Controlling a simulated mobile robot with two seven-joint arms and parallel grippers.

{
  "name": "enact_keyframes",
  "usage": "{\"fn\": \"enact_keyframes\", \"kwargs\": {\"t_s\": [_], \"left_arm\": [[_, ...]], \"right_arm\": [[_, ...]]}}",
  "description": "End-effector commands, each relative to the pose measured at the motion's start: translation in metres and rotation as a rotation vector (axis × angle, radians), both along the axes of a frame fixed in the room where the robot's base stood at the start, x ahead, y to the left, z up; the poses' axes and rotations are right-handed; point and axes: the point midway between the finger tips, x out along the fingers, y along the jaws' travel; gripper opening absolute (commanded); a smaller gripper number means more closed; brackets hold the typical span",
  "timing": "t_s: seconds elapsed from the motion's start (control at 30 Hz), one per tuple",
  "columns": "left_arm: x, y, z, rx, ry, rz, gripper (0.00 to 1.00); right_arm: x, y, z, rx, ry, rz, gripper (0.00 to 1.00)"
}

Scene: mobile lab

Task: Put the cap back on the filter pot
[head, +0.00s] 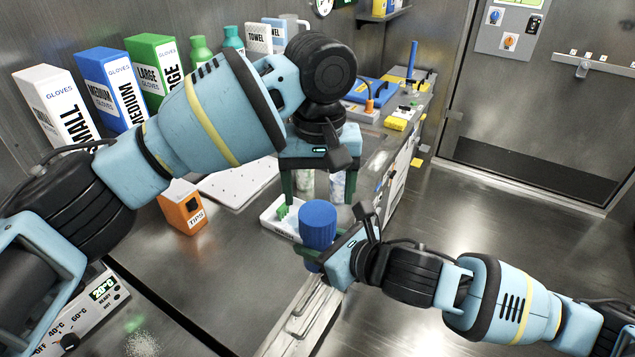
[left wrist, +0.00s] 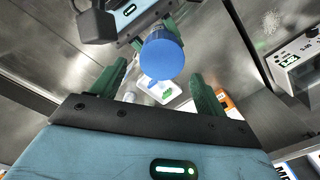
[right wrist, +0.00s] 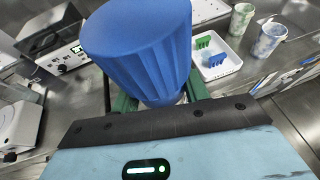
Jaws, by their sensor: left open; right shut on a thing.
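The blue ribbed cap (head: 318,218) is upright over my right gripper (head: 319,254), at the bench's front edge. It also shows large in the right wrist view (right wrist: 140,45) and from above in the left wrist view (left wrist: 161,58). My right gripper is shut on the filter pot, just below the cap; the pot is mostly hidden by cap and fingers. I cannot tell how firmly the cap sits on it. My left gripper (head: 319,190) is open and empty, pointing down above the cap, with its green fingers (left wrist: 158,86) apart.
A white tray (right wrist: 228,62) with green and blue pieces lies on the bench behind the cap, beside two patterned cups (right wrist: 257,30). An orange tips box (head: 182,208), glove boxes (head: 110,88) and a heater with a display (head: 90,310) stand to the left. Open floor lies to the right.

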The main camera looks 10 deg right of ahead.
Motion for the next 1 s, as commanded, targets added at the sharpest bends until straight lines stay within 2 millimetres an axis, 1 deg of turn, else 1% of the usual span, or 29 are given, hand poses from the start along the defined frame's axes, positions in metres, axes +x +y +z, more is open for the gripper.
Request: {"fn": "enact_keyframes", "kwargs": {"t_s": [0.2,0.3,0.43,0.63,1.0], "left_arm": [[-0.001,0.001,0.009,0.001,-0.004,0.316,0.74],[-0.001,0.002,0.011,0.001,-0.002,0.439,0.74],[-0.002,0.002,0.014,-0.001,0.001,0.553,0.74],[-0.002,0.003,0.014,-0.001,0.004,0.624,0.74],[-0.002,0.003,0.012,-0.001,0.005,0.625,0.74]], "right_arm": [[0.000,0.000,0.001,0.001,-0.003,0.000,0.00],[0.000,0.000,0.001,0.001,-0.003,0.000,0.00],[0.000,0.000,0.001,0.001,-0.003,0.000,0.00],[0.000,0.000,0.001,0.001,-0.003,0.000,0.00],[0.000,0.000,0.001,0.001,-0.003,0.000,0.00]]}}
